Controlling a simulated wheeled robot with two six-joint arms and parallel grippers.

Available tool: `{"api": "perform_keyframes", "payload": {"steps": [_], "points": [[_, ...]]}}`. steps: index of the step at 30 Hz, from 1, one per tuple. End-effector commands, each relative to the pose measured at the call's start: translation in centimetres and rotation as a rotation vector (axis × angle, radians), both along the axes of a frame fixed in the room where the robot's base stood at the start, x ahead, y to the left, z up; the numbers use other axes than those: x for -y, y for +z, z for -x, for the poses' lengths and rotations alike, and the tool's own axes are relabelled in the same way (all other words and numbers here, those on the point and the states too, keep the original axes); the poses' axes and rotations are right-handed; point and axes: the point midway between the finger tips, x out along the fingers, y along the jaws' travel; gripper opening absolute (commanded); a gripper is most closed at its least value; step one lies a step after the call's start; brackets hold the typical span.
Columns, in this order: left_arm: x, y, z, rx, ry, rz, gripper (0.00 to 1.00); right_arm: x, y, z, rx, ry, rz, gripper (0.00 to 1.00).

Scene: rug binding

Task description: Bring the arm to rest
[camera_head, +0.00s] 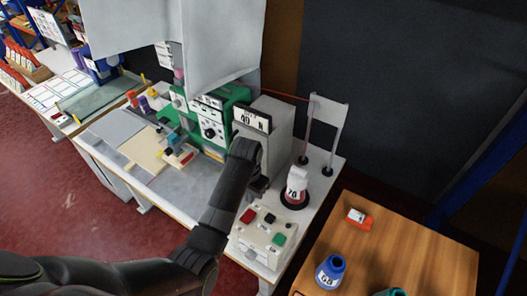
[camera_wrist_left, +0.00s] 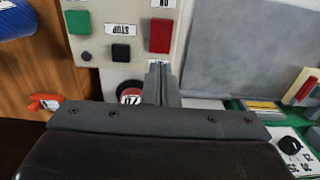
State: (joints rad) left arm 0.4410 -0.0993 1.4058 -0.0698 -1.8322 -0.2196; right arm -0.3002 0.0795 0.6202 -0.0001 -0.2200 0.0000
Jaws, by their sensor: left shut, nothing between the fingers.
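My left arm reaches in from the lower left in the head view, and its gripper (camera_head: 258,184) points down beside the grey machine head marked 40 (camera_head: 262,118). In the left wrist view the gripper's fingers (camera_wrist_left: 160,72) are together with nothing between them. The control box (camera_head: 262,240) with red, black and green buttons is just in front of the gripper. It also shows in the left wrist view (camera_wrist_left: 122,20), with a STOP label. I cannot tell whether the gripper touches anything. My right gripper is not in view.
A white cone marked 70 (camera_head: 297,180) stands right of the gripper, near a thread stand (camera_head: 325,120). A wooden table (camera_head: 400,255) at the right carries a blue bottle (camera_head: 330,272) and an orange-red item (camera_head: 358,219). The green machine (camera_head: 232,98) is behind. Red floor is clear at left.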

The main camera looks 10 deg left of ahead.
Motion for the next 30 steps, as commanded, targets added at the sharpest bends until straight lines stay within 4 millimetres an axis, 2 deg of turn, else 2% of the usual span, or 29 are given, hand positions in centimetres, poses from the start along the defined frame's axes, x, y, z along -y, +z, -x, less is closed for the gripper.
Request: {"api": "perform_keyframes", "payload": {"steps": [7,11,15,20,24,30], "points": [[-0.7,-0.5,0.8,0.005,0.018,0.000,0.00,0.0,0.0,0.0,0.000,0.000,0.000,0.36],[-2.9,-1.8,3.4,0.036,0.076,0.000,0.00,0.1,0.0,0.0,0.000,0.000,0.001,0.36],[-6.4,-3.0,8.0,0.093,0.166,-0.007,0.00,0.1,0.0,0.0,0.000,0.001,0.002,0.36],[-9.9,-3.0,13.8,0.162,0.255,-0.027,0.00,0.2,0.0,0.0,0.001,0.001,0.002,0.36],[-12.3,-1.8,18.9,0.221,0.315,-0.050,0.00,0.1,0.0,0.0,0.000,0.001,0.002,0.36],[-14.0,0.4,23.7,0.281,0.358,-0.071,0.00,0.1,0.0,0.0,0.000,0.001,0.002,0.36]]}}
